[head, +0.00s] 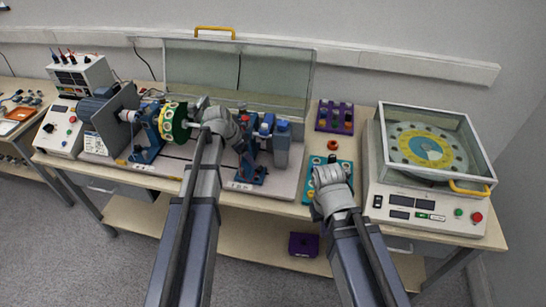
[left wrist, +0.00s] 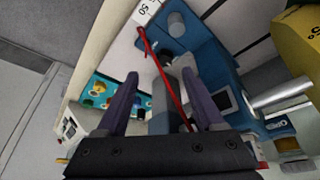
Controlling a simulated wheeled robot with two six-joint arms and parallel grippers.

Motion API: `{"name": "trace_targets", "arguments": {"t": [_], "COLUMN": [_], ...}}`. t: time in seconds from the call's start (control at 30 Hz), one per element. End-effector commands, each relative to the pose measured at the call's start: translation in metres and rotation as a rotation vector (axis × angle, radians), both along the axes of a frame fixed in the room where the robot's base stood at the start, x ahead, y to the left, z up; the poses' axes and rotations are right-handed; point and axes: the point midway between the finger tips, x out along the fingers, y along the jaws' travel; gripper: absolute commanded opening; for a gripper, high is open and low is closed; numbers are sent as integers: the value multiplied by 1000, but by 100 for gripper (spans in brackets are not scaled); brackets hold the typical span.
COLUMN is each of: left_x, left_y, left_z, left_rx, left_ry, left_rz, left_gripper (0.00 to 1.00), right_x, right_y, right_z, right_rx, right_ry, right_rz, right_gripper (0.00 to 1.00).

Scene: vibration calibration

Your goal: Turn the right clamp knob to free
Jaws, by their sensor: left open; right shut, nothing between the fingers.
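The right clamp is a blue stand (head: 252,165) on the bench rig, right of the green disc; my left arm partly covers it. My left gripper (head: 238,128) is at its left side. In the left wrist view the open left gripper (left wrist: 162,100) has its two dark fingers apart, pointing toward the blue clamp (left wrist: 205,55). A grey knob-like part (left wrist: 166,75) shows between and beyond the fingers; I cannot tell whether they touch it. A red line crosses in front of it. My right gripper (head: 325,172) is shut and empty over the teal tray (head: 345,168).
A green disc with yellow face (head: 174,122) and a left blue stand (head: 148,135) are left of the left gripper. A clear guard (head: 240,75) stands behind. A purple tray (head: 335,117) and a covered turntable unit (head: 425,150) are at right.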

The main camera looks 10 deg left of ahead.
Motion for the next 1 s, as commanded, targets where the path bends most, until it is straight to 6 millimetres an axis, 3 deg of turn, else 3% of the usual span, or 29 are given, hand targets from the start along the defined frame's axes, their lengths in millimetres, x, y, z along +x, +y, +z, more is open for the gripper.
{"name": "trace_targets", "arguments": {"t": [0.13,0.47,1.0], "left_x": [5,7,24], "left_y": [8,5,-12], "left_z": [3,-7,-67], "left_rx": [-3,-2,-3], "left_ry": [-17,-17,-16], "left_rz": [-10,-11,-11], "left_gripper": [70,70,70], "right_x": [0,0,0], "right_y": [0,0,0], "right_z": [2,-8,-68], "right_rx": [0,0,0], "right_ry": [0,0,0], "right_rz": [0,0,0], "right_gripper": [0,0,0]}}
